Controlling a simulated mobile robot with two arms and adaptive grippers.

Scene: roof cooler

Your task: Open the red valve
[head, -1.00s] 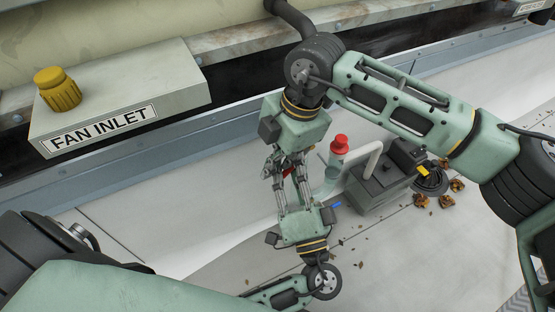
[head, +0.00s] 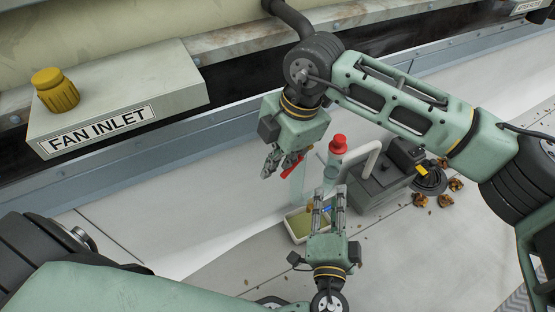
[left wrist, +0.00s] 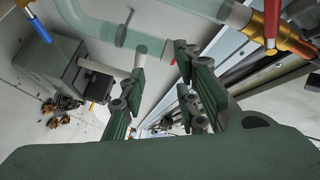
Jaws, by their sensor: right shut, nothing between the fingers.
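The red valve lever (head: 291,167) shows in the head view right beside my right gripper (head: 271,163). My right gripper is shut; whether it touches the lever is unclear. In the left wrist view, a brass valve body (left wrist: 273,22) with red parts is at the top right, on the end of a pale green see-through pipe (left wrist: 150,40). My left gripper (head: 328,192) points up the picture, below and to the right of the lever and apart from it. Its fingers are spread and empty, and they also show in the left wrist view (left wrist: 160,85).
A tray (head: 297,228) with greenish contents lies left of my left gripper. Dry leaves (head: 445,201) lie at the right. The FAN INLET box (head: 120,100) is upper left.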

